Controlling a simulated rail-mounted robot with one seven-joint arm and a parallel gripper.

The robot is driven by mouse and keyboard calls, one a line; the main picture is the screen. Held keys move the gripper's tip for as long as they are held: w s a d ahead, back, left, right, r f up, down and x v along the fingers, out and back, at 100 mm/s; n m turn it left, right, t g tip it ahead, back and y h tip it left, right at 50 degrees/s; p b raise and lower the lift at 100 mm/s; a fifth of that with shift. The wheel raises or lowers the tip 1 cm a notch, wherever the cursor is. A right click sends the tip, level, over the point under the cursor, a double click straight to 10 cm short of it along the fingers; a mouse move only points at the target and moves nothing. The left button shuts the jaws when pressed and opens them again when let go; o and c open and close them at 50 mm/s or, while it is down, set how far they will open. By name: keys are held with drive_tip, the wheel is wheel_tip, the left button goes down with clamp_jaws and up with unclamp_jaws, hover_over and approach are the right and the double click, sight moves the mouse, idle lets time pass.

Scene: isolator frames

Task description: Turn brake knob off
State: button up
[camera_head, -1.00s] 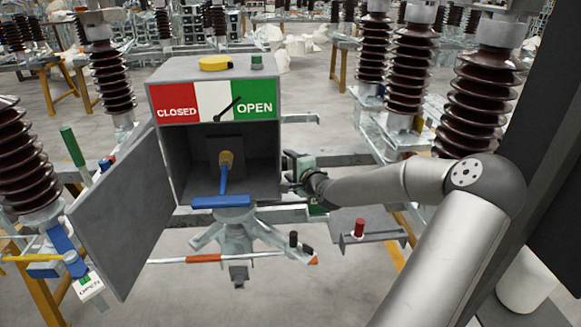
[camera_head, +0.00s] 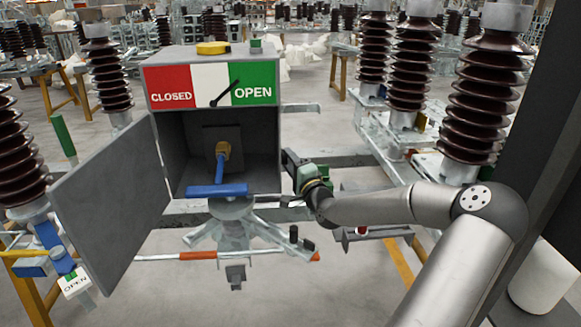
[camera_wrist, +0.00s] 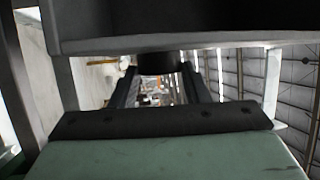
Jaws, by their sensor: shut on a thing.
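The grey operating box (camera_head: 161,58) stands left of centre with its door (camera_head: 110,205) open to the left. A red, white and green CLOSED/OPEN plate (camera_head: 240,84) is on its front, its black pointer leaning toward OPEN. My gripper (camera_head: 287,158) is at the box's right side. In the wrist view, its two dark fingers (camera_wrist: 160,85) are shut on a dark round knob-like part (camera_wrist: 160,62) below a dark overhanging body (camera_wrist: 180,25). The head view does not show the held part clearly, so I cannot tell its marking or turn angle.
A yellow knob (camera_head: 213,48) and a green button (camera_head: 255,43) are on the box top. A blue-handled crank (camera_head: 218,191) sticks out of its open front. Ribbed brown insulators (camera_head: 482,110) stand at right. A red-and-white rod (camera_head: 198,256) runs below the box.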

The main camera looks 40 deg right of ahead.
drive_tip(key=o, duration=1)
drive_tip(key=v, duration=1.7)
drive_tip(key=shift+s+a, duration=0.1)
drive_tip(key=shift+s, duration=0.15)
